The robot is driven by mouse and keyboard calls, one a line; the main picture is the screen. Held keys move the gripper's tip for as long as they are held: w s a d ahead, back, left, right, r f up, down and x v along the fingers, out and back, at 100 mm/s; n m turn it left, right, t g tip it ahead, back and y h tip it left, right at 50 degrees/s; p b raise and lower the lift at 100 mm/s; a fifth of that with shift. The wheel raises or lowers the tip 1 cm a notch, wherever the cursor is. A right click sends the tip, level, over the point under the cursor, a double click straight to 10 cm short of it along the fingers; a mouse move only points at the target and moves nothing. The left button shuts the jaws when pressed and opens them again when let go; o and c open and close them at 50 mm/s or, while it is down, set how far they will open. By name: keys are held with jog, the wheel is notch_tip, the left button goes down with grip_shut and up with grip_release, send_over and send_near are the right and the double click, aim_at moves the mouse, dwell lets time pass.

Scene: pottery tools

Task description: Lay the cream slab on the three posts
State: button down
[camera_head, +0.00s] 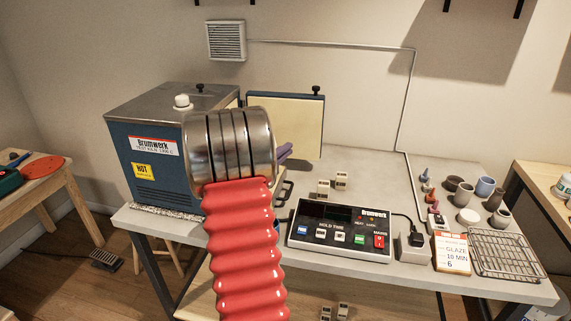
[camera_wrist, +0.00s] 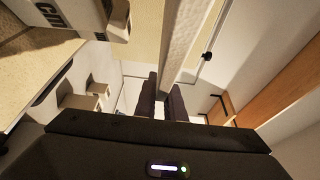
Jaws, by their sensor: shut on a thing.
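My gripper (camera_wrist: 166,100) shows in the wrist view with its dark fingers shut on a pale, rough-faced slab (camera_wrist: 186,38), seen nearly edge-on and reaching up out of frame. In the head view, my red sleeve and metal wrist hide most of the gripper; only a purple finger (camera_head: 285,151) shows beside the kiln's open door. The held slab cannot be made out there. Small pale block-like posts (camera_wrist: 76,103) show at left in the wrist view, apart from the slab. Two small pale blocks (camera_head: 323,187) (camera_head: 342,180) stand on the table in the head view.
The blue kiln (camera_head: 150,150) stands at left, its door (camera_head: 300,115) open. A controller (camera_head: 339,228) sits at the table front. Pots (camera_head: 486,186), a glaze card (camera_head: 451,253) and a wire rack (camera_head: 505,254) are at right. The middle back of the table is mostly clear.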

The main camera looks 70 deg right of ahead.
jog(key=shift+r, duration=0.1)
jog(key=shift+f, duration=2.35)
jog(key=c, duration=1.8)
grip_release()
jog(key=shift+c, duration=0.2)
jog(key=w+a, duration=0.2)
jog(key=a, duration=0.9)
jog(key=shift+w+a, duration=0.2)
jog(key=shift+a, duration=0.2)
